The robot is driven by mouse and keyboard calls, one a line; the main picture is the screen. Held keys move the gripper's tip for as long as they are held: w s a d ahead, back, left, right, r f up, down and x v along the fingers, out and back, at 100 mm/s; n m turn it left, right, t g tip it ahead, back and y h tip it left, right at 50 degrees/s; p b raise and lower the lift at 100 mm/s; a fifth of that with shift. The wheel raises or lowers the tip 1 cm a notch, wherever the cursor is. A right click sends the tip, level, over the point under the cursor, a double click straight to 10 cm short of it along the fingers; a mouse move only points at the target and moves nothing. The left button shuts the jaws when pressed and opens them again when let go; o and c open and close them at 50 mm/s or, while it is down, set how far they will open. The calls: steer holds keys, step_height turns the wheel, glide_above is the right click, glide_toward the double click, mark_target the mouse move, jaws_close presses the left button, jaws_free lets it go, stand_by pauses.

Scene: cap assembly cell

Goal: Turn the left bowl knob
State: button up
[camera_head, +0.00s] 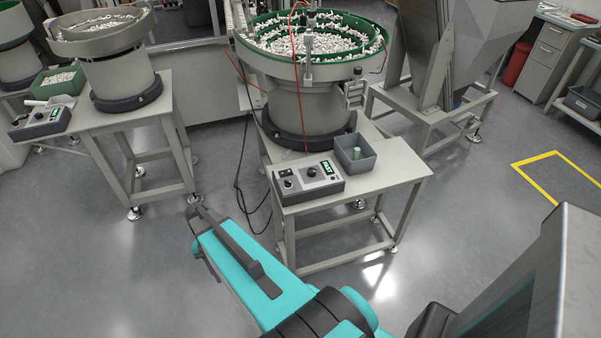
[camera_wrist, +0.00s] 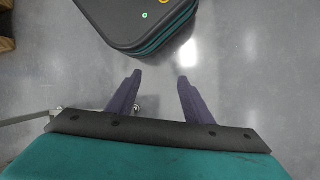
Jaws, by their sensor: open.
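The left bowl feeder (camera_head: 100,35) stands on a light grey table. Its control box (camera_head: 40,122) sits at the table's front left, with a green display and a small dark knob (camera_head: 38,115). A second bowl feeder (camera_head: 310,45) is at the middle, with a control box (camera_head: 307,181) bearing a dark knob (camera_head: 311,172) and a green display. My gripper (camera_wrist: 158,82) is open and empty, two dark fingers pointing over bare floor in the wrist view. In the head view my teal arm reaches toward the gap between the two tables, clear of both boxes. No knob shows in the wrist view.
A green bin (camera_head: 60,80) of white parts is behind the left box. Dark cables hang beside the middle table. Open floor lies between the tables (camera_head: 150,112).

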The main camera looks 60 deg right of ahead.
steer(key=s+a+f+n, duration=0.5)
steer(key=s+a, duration=0.1)
steer(key=s, duration=0.3)
steer(key=s+a+f+n+h, duration=0.1)
steer(key=s+a+f+n, duration=0.4)
steer(key=s+a, duration=0.2)
steer(key=shift+s+g+h, duration=0.3)
steer(key=shift+s, duration=0.55)
steer(key=shift+f, duration=0.1)
